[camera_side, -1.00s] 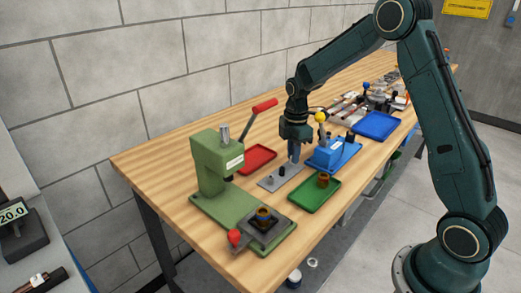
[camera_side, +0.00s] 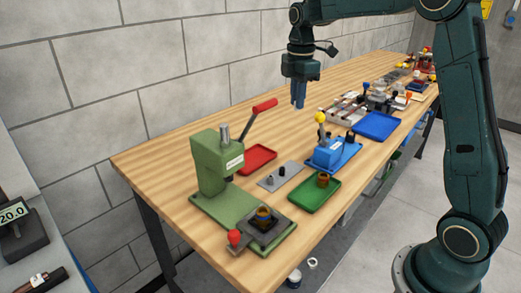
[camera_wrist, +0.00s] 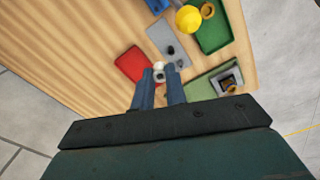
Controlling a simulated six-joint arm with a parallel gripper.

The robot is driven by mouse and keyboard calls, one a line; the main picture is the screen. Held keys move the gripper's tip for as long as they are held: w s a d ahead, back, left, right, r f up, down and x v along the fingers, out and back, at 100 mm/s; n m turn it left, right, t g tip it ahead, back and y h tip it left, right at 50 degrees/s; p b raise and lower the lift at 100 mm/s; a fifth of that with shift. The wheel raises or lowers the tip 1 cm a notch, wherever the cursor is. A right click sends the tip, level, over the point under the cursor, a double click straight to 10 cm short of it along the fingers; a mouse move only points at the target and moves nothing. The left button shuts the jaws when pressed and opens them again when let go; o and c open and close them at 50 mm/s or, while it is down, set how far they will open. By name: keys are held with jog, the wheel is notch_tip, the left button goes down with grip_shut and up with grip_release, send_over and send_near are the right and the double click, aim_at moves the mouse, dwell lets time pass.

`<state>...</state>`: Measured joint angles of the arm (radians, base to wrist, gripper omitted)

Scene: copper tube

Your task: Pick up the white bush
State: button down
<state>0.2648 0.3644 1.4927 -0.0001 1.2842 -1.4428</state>
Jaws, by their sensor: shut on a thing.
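My gripper (camera_side: 298,104) is raised well above the bench in the side view, with its blue fingers pointing down. In the wrist view, my gripper (camera_wrist: 160,75) is shut on the small white bush (camera_wrist: 159,68), which shows between the fingertips. The bush cannot be made out in the side view. A grey plate (camera_side: 291,170) with dark pegs stands on the bench below; it also shows in the wrist view (camera_wrist: 160,34).
The green press (camera_side: 210,165) with a red-handled lever stands at the front left. A red tray (camera_side: 262,152), a green tray (camera_side: 309,200) holding a copper-coloured ring, a blue fixture (camera_side: 326,154) with a yellow knob and a blue tray (camera_side: 376,125) are around.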

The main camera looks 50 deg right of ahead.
jog(key=shift+r, duration=0.55)
